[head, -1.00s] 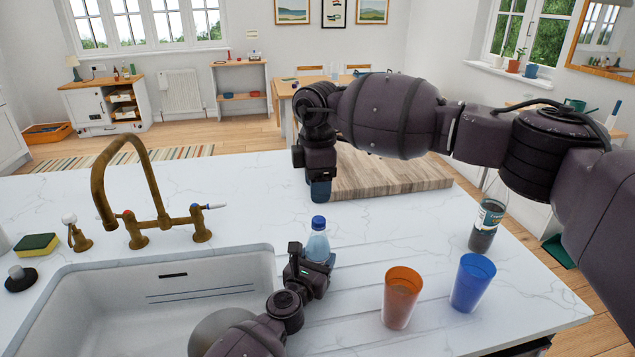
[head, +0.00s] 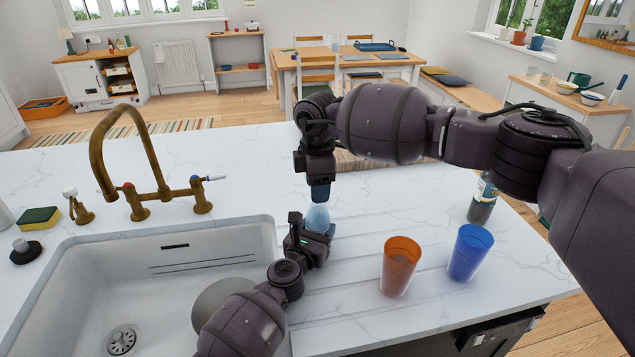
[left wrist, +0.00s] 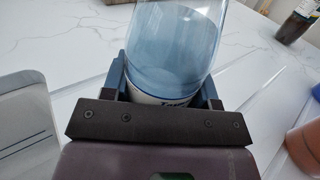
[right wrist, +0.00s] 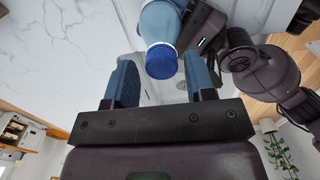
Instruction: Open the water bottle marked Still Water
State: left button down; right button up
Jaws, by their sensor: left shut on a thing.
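The water bottle (head: 317,218) is clear and bluish and stands upright near the sink's right rim. My left gripper (head: 312,238) is shut around its lower body; the left wrist view shows the bottle (left wrist: 175,45) between the fingers, its label partly hidden and not fully readable. My right gripper (head: 320,190) points down just above the bottle and hides its cap in the head view. In the right wrist view the blue cap (right wrist: 161,60) is between the open fingers (right wrist: 160,75), with gaps on both sides.
An orange cup (head: 399,268) and a blue cup (head: 470,253) stand to the right. A dark bottle (head: 482,203) stands behind the blue cup. The sink (head: 160,275) with a brass tap (head: 150,165) is at left. A wooden board (head: 375,162) lies behind my right gripper.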

pick_arm(q)
jog(key=shift+f, duration=0.1)
pick_arm(e)
jog(key=c, duration=0.8)
